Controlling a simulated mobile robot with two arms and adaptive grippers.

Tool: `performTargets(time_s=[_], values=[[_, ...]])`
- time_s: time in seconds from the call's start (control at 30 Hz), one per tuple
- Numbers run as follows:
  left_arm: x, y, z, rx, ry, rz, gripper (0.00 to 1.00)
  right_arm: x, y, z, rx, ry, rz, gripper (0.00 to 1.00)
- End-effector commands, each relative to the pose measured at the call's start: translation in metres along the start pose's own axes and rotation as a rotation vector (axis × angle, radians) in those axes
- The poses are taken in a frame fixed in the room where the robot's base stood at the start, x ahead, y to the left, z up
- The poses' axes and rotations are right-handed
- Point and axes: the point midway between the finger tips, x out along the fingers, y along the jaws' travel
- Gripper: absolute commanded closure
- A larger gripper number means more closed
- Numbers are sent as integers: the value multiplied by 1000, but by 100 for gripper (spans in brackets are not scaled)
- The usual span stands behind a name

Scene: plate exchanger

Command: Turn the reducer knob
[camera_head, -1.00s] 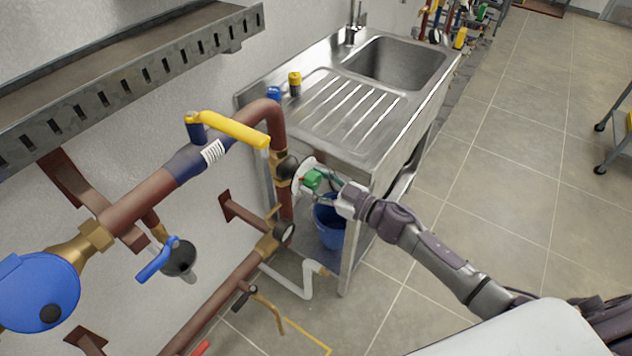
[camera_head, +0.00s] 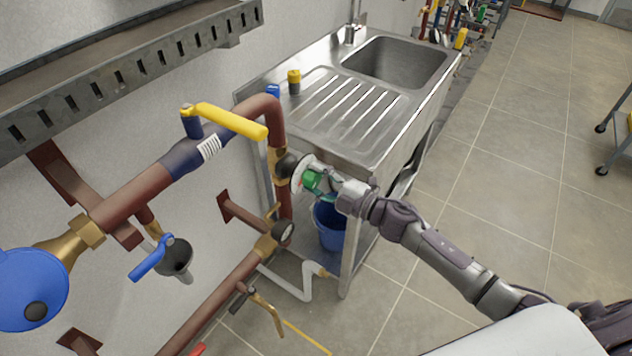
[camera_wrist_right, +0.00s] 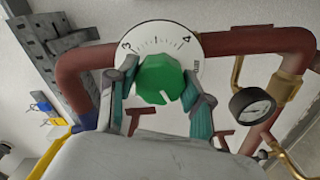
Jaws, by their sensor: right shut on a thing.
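The reducer knob (camera_head: 312,179) is green and sits in front of a round white dial on the brass and red pipework, left of the sink. In the right wrist view the green knob (camera_wrist_right: 160,79) shows a white pointer mark, and the white dial (camera_wrist_right: 155,36) behind it carries a scale with the numbers 3 and 4. My right gripper (camera_head: 322,183) reaches the knob from the right. Its two teal-padded fingers lie on either side of the knob in the wrist view (camera_wrist_right: 160,92) and are shut on it. My left gripper is in neither view.
A yellow-handled valve (camera_head: 228,121) sits on the pipe above. A pressure gauge (camera_head: 283,232) is on the lower pipe. The steel sink (camera_head: 340,120) stands behind, with a blue bucket (camera_head: 330,228) under it.

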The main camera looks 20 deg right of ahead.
Motion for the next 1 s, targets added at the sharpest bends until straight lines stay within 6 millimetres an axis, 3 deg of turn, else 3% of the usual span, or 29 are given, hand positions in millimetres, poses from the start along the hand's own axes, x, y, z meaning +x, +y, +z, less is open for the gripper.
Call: performTargets(time_s=[0.5,1.0], values=[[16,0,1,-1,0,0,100,0,-2,0,-346,0,-2,85],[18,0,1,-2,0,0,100,0,-1,0,-417,1,-3,84]])
